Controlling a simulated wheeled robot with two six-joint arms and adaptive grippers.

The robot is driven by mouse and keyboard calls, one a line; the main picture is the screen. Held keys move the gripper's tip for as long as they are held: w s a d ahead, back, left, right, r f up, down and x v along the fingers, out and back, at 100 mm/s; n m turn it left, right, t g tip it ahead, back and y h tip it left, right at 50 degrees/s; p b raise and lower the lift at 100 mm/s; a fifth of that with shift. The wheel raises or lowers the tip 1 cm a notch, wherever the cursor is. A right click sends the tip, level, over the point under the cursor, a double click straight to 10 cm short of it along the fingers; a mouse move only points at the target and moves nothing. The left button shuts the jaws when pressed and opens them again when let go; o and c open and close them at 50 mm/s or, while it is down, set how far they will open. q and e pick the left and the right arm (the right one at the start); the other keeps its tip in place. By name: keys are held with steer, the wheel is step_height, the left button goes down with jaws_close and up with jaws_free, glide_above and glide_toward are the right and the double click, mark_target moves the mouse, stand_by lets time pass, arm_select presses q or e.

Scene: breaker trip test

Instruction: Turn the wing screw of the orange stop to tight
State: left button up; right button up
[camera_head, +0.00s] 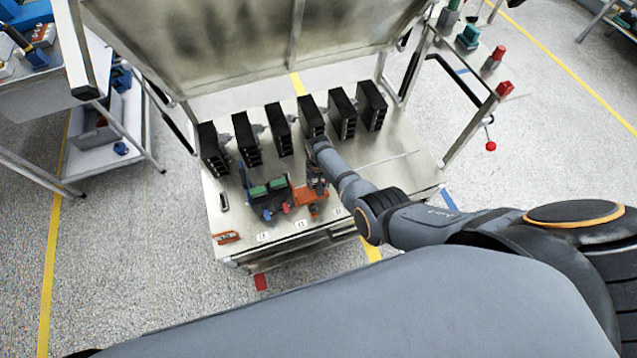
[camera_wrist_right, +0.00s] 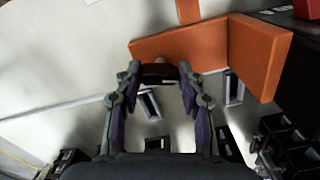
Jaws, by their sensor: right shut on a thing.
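The orange stop (camera_head: 309,197) sits near the front of the metal work surface, right of a fixture with green blocks. It fills the upper right of the right wrist view (camera_wrist_right: 255,55) as an angled orange bracket. My right gripper (camera_head: 316,188) reaches down at the stop. In the right wrist view, its fingertips (camera_wrist_right: 160,72) are closed on a small dark piece at the face of the stop, which looks like the wing screw (camera_wrist_right: 160,70). Most of the screw is hidden, so I cannot tell how it is turned. My left gripper is not in view.
The fixture (camera_head: 268,200) with green blocks and red and blue knobs stands close on the left. A row of several black breakers (camera_head: 245,140) stands behind. A small orange item (camera_head: 227,237) lies at the front left corner. The surface right of my arm is mostly clear.

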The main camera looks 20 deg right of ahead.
steer(key=m, duration=1)
steer(key=shift+m, duration=2.3)
steer(key=o, duration=1.2)
steer(key=shift+c, duration=0.2)
step_height(320, 180, up, 12)
